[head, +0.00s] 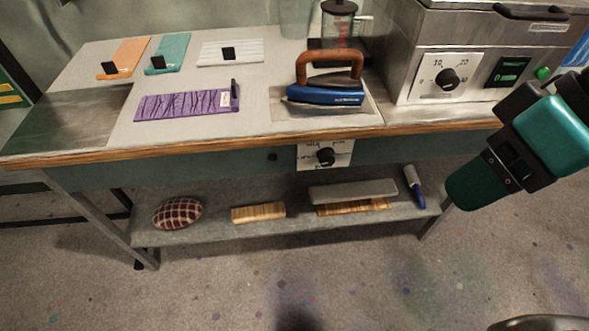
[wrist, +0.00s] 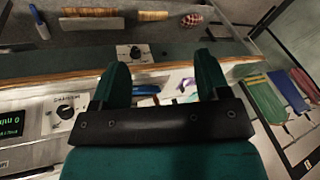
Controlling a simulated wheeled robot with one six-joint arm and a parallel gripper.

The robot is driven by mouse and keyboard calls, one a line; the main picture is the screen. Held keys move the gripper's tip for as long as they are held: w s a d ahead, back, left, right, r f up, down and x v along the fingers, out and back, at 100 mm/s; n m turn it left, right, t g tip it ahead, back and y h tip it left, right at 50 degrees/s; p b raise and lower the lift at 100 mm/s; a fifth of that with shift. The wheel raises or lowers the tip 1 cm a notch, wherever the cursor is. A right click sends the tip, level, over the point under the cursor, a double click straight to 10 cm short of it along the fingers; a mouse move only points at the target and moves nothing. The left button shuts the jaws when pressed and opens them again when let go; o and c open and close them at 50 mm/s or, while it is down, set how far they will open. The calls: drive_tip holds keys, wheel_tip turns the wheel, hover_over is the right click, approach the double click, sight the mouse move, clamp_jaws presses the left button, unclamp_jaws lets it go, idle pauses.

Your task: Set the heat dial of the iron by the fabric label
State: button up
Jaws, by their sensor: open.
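The iron (head: 338,96), with a blue body and brown handle, rests on a metal plate on the bench. A purple crinkled fabric (head: 180,104) lies left of it, with a small white label (head: 225,99) at its right end; its print is too small to read. A black dial (head: 326,156) sits on a white panel on the bench front below the iron; the wrist view also shows this dial (wrist: 136,53). Its setting is unclear. My gripper (head: 470,189) is right of this dial, in front of the bench, apart from it. In the wrist view its fingers (wrist: 162,72) are open and empty.
A steel machine (head: 490,45) with its own dial (head: 447,79) stands at the bench's right. Orange (head: 124,58), teal (head: 168,54) and white (head: 231,52) swatches lie behind. The lower shelf (head: 300,212) holds brushes and a checked cushion (head: 178,213). Floor ahead is clear.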

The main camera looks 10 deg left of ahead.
drive_tip(key=w+f+n+t+h+b, duration=0.1)
drive_tip(key=w+f+n+t+b, duration=0.15)
drive_tip(key=f+b, duration=0.55)
drive_tip(key=w+f+n+t+h+b, duration=0.1)
drive_tip(key=w+f+n+b, duration=0.25)
drive_tip(key=f+b, duration=0.4)
drive_tip(key=n+t+y+b, duration=0.4)
drive_tip(key=n+t+b, duration=0.9)
drive_tip(key=n+b, duration=1.2)
approach(328, 163)
drive_tip(key=w+a+p, duration=0.1)
drive_tip(key=w, duration=0.2)
drive_tip(key=w+a+n+p, duration=0.1)
drive_tip(key=w, duration=0.2)
drive_tip(key=w+a+n+p, duration=0.1)
drive_tip(key=w, duration=0.2)
drive_tip(key=shift+a+p, duration=0.15)
drive_tip(key=shift+p, duration=0.15)
